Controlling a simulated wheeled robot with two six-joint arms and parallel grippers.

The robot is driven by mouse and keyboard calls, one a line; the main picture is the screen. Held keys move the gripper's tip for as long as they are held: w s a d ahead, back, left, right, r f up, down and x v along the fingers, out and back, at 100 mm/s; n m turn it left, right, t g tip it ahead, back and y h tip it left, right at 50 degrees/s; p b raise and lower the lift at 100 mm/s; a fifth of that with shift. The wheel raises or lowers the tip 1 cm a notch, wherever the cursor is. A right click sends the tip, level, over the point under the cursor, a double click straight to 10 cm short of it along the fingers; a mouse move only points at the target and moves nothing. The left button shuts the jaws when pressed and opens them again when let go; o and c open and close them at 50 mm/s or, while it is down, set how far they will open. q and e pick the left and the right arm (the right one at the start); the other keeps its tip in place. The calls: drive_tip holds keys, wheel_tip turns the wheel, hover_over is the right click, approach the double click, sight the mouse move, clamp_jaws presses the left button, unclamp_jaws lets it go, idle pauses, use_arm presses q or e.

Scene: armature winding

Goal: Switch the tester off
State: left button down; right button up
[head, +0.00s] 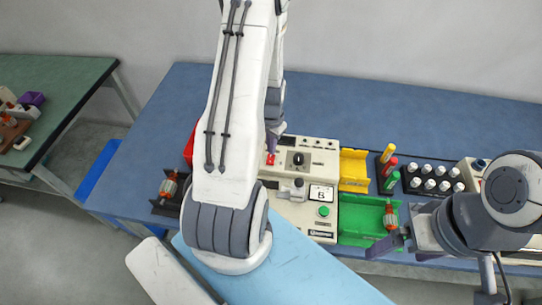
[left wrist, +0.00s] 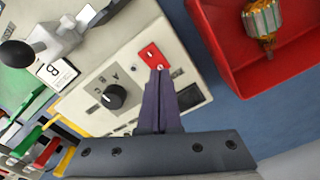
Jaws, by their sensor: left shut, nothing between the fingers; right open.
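The tester (head: 314,160) is a cream box on the blue table, with a black knob (left wrist: 114,97) and a red switch (left wrist: 153,57) on its top panel. The switch also shows in the head view (head: 270,158). My left gripper (left wrist: 160,74) is shut and empty, with its purple tips right at the edge of the red switch; I cannot tell whether they press on it. My left arm hides part of the tester in the head view. My right gripper (head: 395,238) is open, low at the front by the green bin.
A red bin (left wrist: 222,60) holding a copper-wound armature (left wrist: 262,20) stands beside the tester. Yellow (head: 354,170) and green (head: 358,222) bins are to its right, then a black rack (head: 430,182) of white-capped pieces. The back of the table is clear.

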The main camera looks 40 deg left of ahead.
sight(274, 156)
use_arm(q)
wheel_tip(274, 156, up, 5)
drive_tip(key=p, duration=0.3)
drive_tip(key=shift+r+p, duration=0.15)
drive_tip(key=shift+p, duration=0.25)
drive_tip(key=d+r+m+b, duration=0.2)
drive_tip(key=d+r, duration=0.4)
drive_tip(key=d, duration=0.4)
drive_tip(key=d+r+m+b, duration=0.15)
drive_tip(key=d+r, duration=0.35)
drive_tip(key=d, duration=0.6)
drive_tip(key=s+d+r+m+b, duration=0.1)
drive_tip(key=s+d+r+m, duration=0.1)
drive_tip(key=s+d, duration=0.3)
drive_tip(key=s+d+r+m+h, duration=0.1)
drive_tip(key=s+d, duration=0.4)
drive_tip(key=s, duration=0.6)
wheel_tip(274, 156, up, 3)
drive_tip(key=shift+f+m+b, duration=0.1)
drive_tip(key=shift+m+b, duration=0.3)
drive_tip(key=shift+m, duration=0.05)
